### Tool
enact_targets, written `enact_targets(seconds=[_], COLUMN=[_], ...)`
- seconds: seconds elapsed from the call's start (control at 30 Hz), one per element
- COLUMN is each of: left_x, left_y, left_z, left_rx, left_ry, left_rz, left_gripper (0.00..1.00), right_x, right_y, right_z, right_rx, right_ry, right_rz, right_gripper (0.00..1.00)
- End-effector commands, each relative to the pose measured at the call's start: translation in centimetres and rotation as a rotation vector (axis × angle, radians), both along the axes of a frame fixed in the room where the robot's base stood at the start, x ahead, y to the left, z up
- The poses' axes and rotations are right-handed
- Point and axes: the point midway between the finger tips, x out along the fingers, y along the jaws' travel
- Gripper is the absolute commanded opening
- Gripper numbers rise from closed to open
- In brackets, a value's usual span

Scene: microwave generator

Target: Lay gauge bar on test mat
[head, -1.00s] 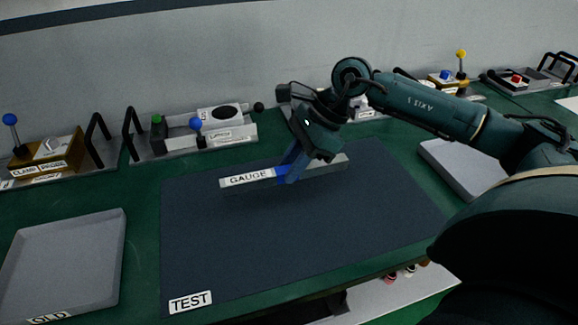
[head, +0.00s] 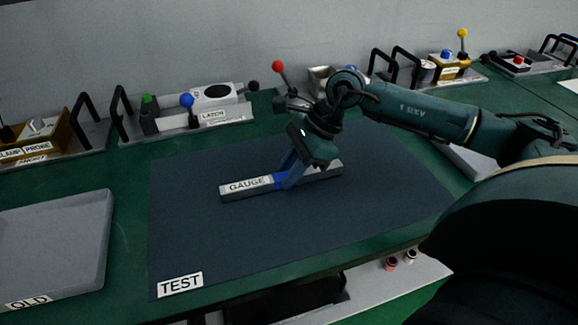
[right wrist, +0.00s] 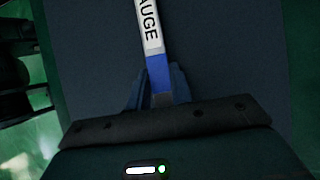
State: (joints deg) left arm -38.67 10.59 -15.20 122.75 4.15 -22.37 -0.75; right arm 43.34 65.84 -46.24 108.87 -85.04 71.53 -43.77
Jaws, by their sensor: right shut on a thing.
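The gauge bar (head: 236,190) is a long grey bar with a white GAUGE label and a blue band. It lies level over the middle of the dark test mat (head: 190,235), at or very close to its surface; I cannot tell whether it touches. My right gripper (head: 286,178) is shut on the bar at the blue band, coming from above. In the right wrist view the bar (right wrist: 150,35) runs up from between the fingers (right wrist: 159,88), with the mat (right wrist: 225,50) behind it. My left gripper is not in view.
A grey tray marked OLD (head: 60,240) stands left of the mat. Another grey tray (head: 465,160) is partly hidden behind my right arm. Fixtures with levers and handles, such as the LATCH unit (head: 215,110), line the wall. The mat around the bar is clear.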

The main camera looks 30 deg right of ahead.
Motion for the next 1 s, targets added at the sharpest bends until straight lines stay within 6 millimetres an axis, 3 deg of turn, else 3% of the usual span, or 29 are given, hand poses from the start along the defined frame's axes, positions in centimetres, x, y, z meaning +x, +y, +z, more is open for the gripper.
enact_targets(seconds=[0.67,0.7,1.0], left_x=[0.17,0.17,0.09], left_y=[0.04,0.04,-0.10], left_z=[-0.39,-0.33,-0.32], left_rx=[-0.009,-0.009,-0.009], left_ry=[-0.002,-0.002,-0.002], left_rz=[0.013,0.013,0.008], left_gripper=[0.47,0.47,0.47], right_x=[0.02,0.02,0.00], right_y=[0.03,0.03,0.02], right_z=[-0.56,-0.49,-0.46], right_rx=[0.001,0.001,0.000], right_ry=[-0.001,-0.001,0.000], right_rz=[-0.001,-0.001,0.000], right_gripper=[0.00,0.23,0.47])
